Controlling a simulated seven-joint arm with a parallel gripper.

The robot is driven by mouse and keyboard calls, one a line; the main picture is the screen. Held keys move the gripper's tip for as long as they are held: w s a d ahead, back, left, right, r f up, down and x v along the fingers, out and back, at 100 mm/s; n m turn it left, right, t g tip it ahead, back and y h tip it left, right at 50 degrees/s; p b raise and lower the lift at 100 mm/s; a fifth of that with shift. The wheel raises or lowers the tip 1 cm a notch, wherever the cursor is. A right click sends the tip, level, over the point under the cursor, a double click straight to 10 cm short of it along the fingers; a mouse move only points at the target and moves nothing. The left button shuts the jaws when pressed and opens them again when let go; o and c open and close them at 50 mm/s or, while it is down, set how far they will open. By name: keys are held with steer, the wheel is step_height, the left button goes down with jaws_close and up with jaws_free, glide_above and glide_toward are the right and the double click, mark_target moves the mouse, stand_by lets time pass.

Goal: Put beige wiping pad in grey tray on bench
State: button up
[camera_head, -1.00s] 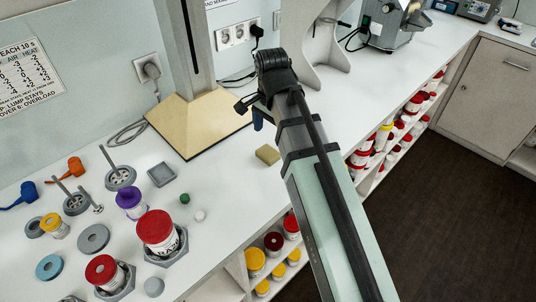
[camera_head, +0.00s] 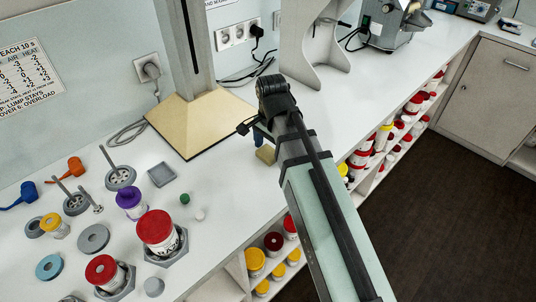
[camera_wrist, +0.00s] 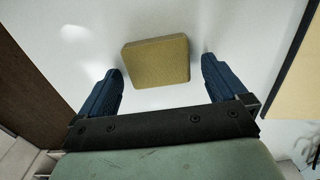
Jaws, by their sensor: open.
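The beige wiping pad (camera_head: 265,154) lies on the white bench, partly hidden by my arm in the head view. In the wrist view the pad (camera_wrist: 156,62) lies ahead of my fingertips, roughly between the lines of the two fingers and apart from them. My gripper (camera_wrist: 160,78) is open and empty, with a blue finger to each side. In the head view my gripper (camera_head: 257,136) hangs close above the pad, mostly hidden by the wrist. The small square grey tray (camera_head: 162,174) lies on the bench to the left and looks empty.
A stand with a tan base (camera_head: 200,122) is behind and left of my gripper. A purple-lidded jar (camera_head: 131,203), a red-lidded jar (camera_head: 157,232) and small green (camera_head: 185,198) and white (camera_head: 200,214) pieces are near the tray. The bench between pad and tray looks clear.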

mark_target(271, 150)
steer(key=shift+c, duration=0.3)
steer(key=c, duration=1.1)
steer(key=shift+r, duration=5)
steer(key=shift+c, duration=0.2)
